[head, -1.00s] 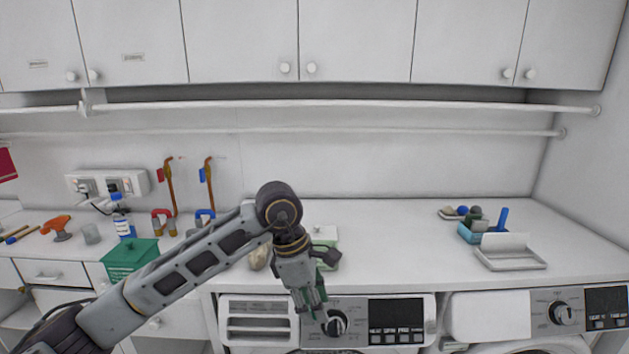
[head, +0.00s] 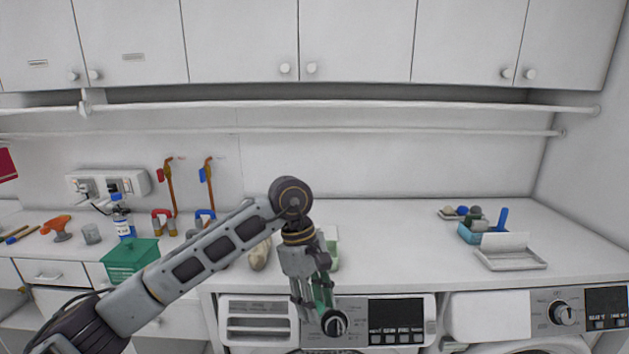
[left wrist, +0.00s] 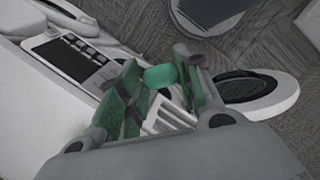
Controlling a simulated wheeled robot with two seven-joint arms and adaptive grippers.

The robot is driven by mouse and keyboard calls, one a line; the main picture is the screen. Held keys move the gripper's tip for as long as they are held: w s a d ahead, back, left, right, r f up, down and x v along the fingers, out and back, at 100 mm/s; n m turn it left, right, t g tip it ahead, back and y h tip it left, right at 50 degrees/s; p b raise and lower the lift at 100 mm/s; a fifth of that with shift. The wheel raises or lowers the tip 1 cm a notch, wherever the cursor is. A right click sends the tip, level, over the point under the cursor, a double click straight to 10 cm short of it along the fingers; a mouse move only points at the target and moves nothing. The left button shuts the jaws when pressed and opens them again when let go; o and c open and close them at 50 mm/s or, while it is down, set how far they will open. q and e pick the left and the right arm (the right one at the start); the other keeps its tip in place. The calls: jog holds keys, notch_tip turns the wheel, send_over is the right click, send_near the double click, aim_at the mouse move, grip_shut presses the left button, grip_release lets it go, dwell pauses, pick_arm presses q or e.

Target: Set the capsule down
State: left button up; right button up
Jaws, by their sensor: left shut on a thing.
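The capsule (left wrist: 160,76) is a small, rounded green thing in the left wrist view, held between the tips of my left gripper's green-padded fingers (left wrist: 162,84). In the head view my left gripper (head: 316,308) points down in front of the counter's front edge, before the washing machine's panel and close to its dial. In that view the capsule cannot be told apart from the green finger pads. My right gripper is in neither view.
The white counter (head: 400,235) has clear room right of my arm. A white tray (head: 512,262) and a blue container (head: 472,234) stand at the right. A green box (head: 130,262), a beige lump (head: 259,256) and tools stand left. A rail (head: 350,103) runs above.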

pick_arm(q)
jog(key=w+a+f+m+g+y, duration=0.1)
jog(key=w+a+f+m+y, duration=0.35)
jog(key=a+f+m, duration=0.85)
jog(key=s+a+f+n+h, duration=0.2)
jog(key=s+a+f, duration=0.1)
jog(key=a+f, duration=0.6)
notch_tip(320, 180, down, 2)
jog(key=shift+f+n, duration=0.2)
jog(key=shift+n, duration=0.2)
jog(key=shift+s, duration=0.1)
dwell(0.5)
